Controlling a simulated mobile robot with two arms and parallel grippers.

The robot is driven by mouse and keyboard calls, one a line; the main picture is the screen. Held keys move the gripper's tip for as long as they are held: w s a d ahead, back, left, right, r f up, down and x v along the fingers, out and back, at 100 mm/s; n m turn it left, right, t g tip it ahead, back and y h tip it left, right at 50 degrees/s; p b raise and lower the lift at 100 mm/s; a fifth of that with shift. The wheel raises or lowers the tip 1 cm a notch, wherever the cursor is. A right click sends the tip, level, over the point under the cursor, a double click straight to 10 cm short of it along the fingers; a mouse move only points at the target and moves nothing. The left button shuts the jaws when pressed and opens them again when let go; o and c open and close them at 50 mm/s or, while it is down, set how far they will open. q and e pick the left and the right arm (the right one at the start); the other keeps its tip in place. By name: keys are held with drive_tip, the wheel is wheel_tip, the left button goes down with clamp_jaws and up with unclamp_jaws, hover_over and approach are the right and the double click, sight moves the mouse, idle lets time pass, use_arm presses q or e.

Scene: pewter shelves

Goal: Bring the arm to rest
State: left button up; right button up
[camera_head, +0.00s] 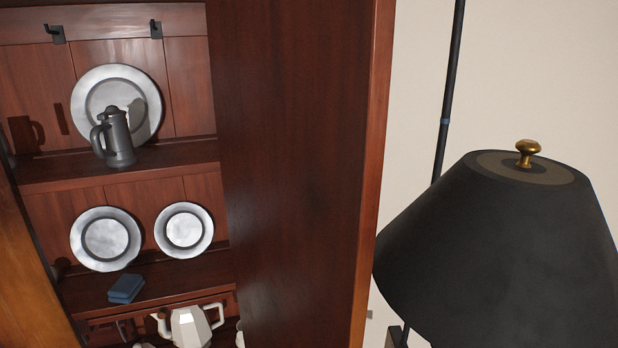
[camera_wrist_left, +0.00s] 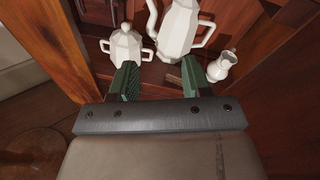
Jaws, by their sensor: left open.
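My left gripper (camera_wrist_left: 160,76) shows only in the left wrist view. Its two green fingers are apart, with nothing held between them. Ahead of the fingertips stand a white lidded two-handled bowl (camera_wrist_left: 127,45), a tall white pot (camera_wrist_left: 178,28) and a small white jug (camera_wrist_left: 222,66) on a wooden shelf. The left finger overlaps the lower part of the bowl in the picture; I cannot tell whether they touch. The white pot also shows at the bottom of the head view (camera_head: 191,326). No gripper or arm shows in the head view.
Shelves hold a grey tankard (camera_head: 118,138), a large pewter plate (camera_head: 92,88), two smaller plates (camera_head: 106,240) (camera_head: 184,230) and a blue block-like item (camera_head: 126,288). A wooden cabinet side (camera_head: 295,150) stands right of them. A black lampshade (camera_head: 500,250) fills the lower right.

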use_arm(q)
drive_tip(key=s+d+f+n+g+h+p, duration=0.1)
drive_tip(key=s+d+f+n+g+h, duration=0.45)
drive_tip(key=s+n, duration=0.7)
drive_tip(key=s+d+f+n+g+h, duration=0.2)
drive_tip(key=s+d+f+n+g, duration=0.5)
drive_tip(key=s+f+n, duration=0.5)
drive_tip(key=s+a+f+p, duration=0.1)
drive_tip(key=s+f+p, duration=0.1)
drive_tip(key=s+p, duration=0.6)
drive_tip(key=s+a+f+p, duration=0.1)
drive_tip(key=s+f+p, duration=0.1)
drive_tip(key=s+p, duration=0.7)
drive_tip(key=shift+f, duration=0.15)
use_arm(e)
drive_tip(key=s+d+f+g, duration=0.1)
drive_tip(key=s+f, duration=0.2)
drive_tip(key=s, duration=0.6)
drive_tip(key=s+d+f, duration=0.2)
drive_tip(key=s+f, duration=0.1)
drive_tip(key=s, duration=0.6)
drive_tip(key=shift+s+f+g, duration=0.3)
drive_tip(key=shift+f+g, duration=0.05)
drive_tip(key=shift+g, duration=0.05)
use_arm(q)
drive_tip(key=shift+a+n+g, duration=0.1)
drive_tip(key=shift+n+g, duration=0.15)
use_arm(e)
drive_tip(key=shift+d, duration=0.1)
